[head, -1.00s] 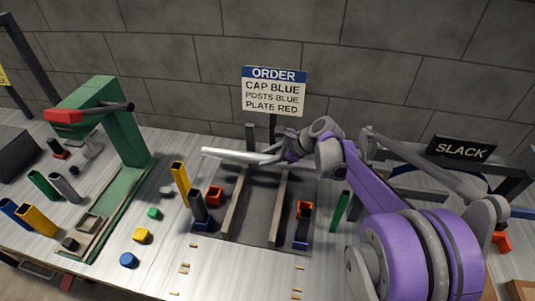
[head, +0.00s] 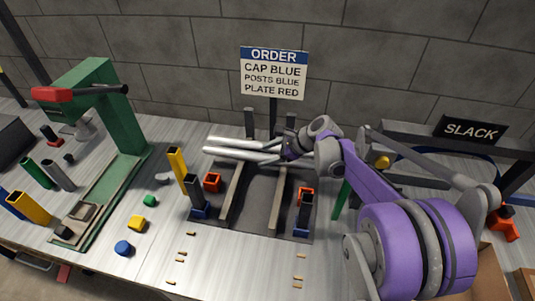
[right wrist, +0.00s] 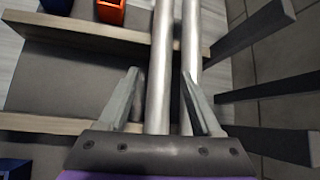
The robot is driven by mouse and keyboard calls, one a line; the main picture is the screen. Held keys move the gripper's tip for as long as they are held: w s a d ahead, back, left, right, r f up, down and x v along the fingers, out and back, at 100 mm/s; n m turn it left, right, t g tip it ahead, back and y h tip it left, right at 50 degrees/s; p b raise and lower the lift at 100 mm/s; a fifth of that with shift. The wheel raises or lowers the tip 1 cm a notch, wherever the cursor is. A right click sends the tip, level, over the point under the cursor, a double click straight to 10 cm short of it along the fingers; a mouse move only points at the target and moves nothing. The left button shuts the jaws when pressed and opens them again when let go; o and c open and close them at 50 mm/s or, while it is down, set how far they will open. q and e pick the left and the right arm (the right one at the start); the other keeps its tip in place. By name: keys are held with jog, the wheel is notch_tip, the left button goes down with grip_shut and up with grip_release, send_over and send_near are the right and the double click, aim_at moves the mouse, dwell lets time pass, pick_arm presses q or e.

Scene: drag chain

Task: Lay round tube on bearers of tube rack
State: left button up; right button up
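Two silvery round tubes lie side by side across the back of the tube rack, a rear tube (head: 232,142) and a front tube (head: 230,154). Both cross over the rack's two pale bearers (head: 234,196), also seen in the right wrist view (right wrist: 50,123); contact is hard to confirm. My right gripper (head: 278,150) is at the tubes' right part. In the right wrist view its fingers (right wrist: 160,78) stand apart, with gaps beside the left tube (right wrist: 159,60) between them. The right finger overlaps the right tube (right wrist: 191,45). My left gripper is out of view.
Dark uprights (head: 249,123) stand behind the rack. Yellow (head: 178,172) and dark posts with red and blue pieces flank it. A green press (head: 118,115) is at left, an order sign (head: 273,75) behind. Loose caps lie on the bench at front left.

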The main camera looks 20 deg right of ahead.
jog(key=shift+o, duration=0.2)
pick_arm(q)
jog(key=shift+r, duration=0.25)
pick_arm(e)
jog(key=v, duration=1.1)
jog(key=shift+s+a+f, duration=0.1)
jog(key=shift+a+f, duration=0.05)
